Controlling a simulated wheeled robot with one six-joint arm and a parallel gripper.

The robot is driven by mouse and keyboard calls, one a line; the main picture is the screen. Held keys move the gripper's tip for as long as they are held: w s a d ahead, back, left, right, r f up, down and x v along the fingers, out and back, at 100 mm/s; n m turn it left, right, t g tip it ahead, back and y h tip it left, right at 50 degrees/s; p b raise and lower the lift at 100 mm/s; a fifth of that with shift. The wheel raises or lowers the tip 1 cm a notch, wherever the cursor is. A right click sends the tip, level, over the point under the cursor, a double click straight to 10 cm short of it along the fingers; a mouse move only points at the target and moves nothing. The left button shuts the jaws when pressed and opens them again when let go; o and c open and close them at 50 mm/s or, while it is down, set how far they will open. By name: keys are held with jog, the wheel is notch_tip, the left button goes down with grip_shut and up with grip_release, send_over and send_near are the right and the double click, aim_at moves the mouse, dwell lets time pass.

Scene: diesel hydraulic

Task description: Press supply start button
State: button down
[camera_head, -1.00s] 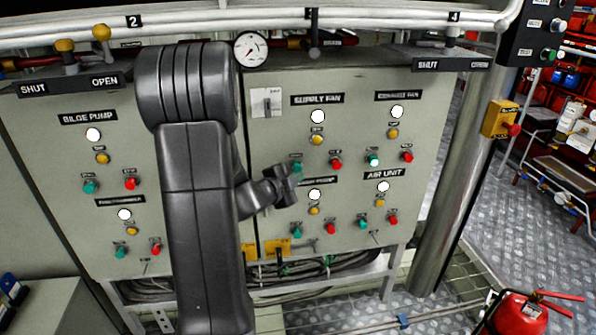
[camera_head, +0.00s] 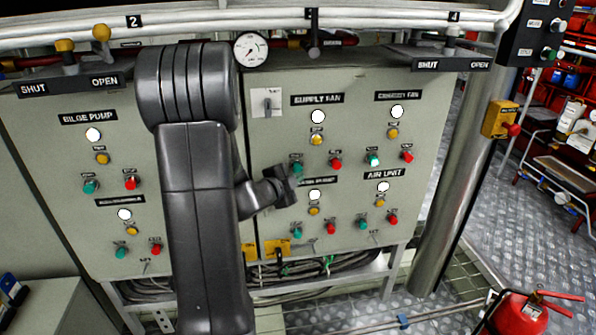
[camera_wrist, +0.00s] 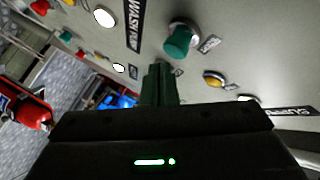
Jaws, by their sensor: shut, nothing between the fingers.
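The green supply fan start button (camera_head: 297,170) sits on the grey panel, under the SUPPLY FAN label (camera_head: 317,99) and left of a red button (camera_head: 336,164). In the wrist view the green button (camera_wrist: 179,41) stands out from the panel, just beyond and right of my fingertips. My gripper (camera_head: 288,184) is shut and empty, just below and left of the button in the head view. In the wrist view my closed fingers (camera_wrist: 159,72) point toward the panel; a gap to the button shows. The amber supply lamp (camera_wrist: 213,78) lies right of them.
The WASH PUMP label (camera_wrist: 133,25) is close left of the button in the wrist view. The exhaust fan start button (camera_head: 373,160) is to the right. Pipes and a gauge (camera_head: 251,49) run above the panel. A fire extinguisher (camera_head: 520,314) stands at lower right.

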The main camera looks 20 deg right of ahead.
jog(key=shift+w, duration=0.1)
jog(key=shift+w+d, duration=0.1)
jog(key=shift+w, duration=0.2)
jog(key=shift+w+d, duration=0.1)
jog(key=shift+w, duration=0.4)
dwell(0.7)
jog(key=shift+s, duration=0.15)
jog(key=shift+s+a, duration=0.2)
jog(key=shift+s, duration=0.55)
jog(key=shift+s, duration=0.1)
jog(key=shift+s+a+b, duration=0.2)
jog(key=shift+s+b, duration=0.1)
jog(key=shift+s, duration=0.5)
jog(key=shift+s+a+b, duration=0.2)
jog(key=shift+s+b, duration=0.1)
jog(key=shift+s, duration=0.45)
jog(key=shift+s+a+b, duration=0.2)
jog(key=shift+s+b, duration=0.1)
jog(key=shift+s, duration=0.5)
jog(key=shift+w, duration=0.15)
